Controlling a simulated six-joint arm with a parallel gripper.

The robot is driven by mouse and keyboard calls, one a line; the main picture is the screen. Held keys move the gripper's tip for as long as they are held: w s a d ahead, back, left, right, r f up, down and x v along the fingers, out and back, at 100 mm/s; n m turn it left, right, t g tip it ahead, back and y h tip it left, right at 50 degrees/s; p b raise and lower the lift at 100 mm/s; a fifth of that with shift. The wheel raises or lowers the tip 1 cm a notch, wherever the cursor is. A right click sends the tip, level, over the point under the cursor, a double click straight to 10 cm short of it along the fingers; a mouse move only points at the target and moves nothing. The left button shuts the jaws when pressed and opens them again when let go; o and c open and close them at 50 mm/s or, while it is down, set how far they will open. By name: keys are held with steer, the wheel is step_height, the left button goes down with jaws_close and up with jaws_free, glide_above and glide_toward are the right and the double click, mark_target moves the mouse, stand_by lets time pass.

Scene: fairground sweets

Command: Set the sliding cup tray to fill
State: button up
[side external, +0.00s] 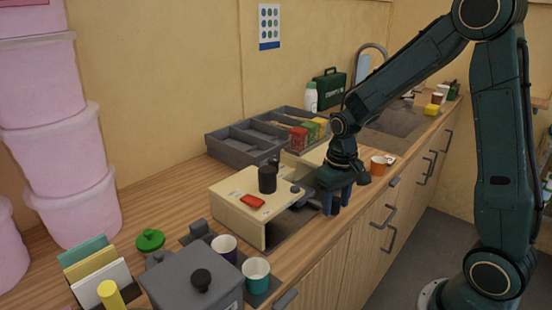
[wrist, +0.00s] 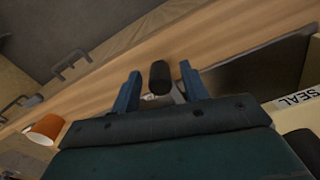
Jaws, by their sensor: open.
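The cream cup machine (side external: 235,212) stands on the counter with a black cylinder and a red piece on top. A dark flat tray (side external: 287,232) lies in its open front; it also shows in the wrist view (wrist: 265,75). A SEAL label (wrist: 296,100) is on the housing at the right of the wrist view. My gripper (side external: 336,208) points down at the right of the housing. In the wrist view, its blue fingers (wrist: 158,82) are apart, with a dark rounded knob (wrist: 160,75) between them, not visibly touched. The fingers hide the knob in the side view.
An orange cup (side external: 378,166) stands just behind my gripper. A grey compartment tray (side external: 243,145) with small packets lies at the back. A grey lidded box (side external: 190,280), purple cup (side external: 224,246) and teal cup (side external: 256,272) stand in front. The counter's edge is close by.

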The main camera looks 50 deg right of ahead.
steer(key=shift+c, duration=0.5)
jaws_close()
steer(key=shift+d, duration=6)
steer(key=shift+c, duration=0.5)
jaws_free()
steer(key=shift+w+d, duration=0.1)
steer(key=shift+d, duration=0.05)
steer(key=shift+o, duration=1)
steer(key=shift+r, duration=0.1)
step_height(320, 180, up, 14)
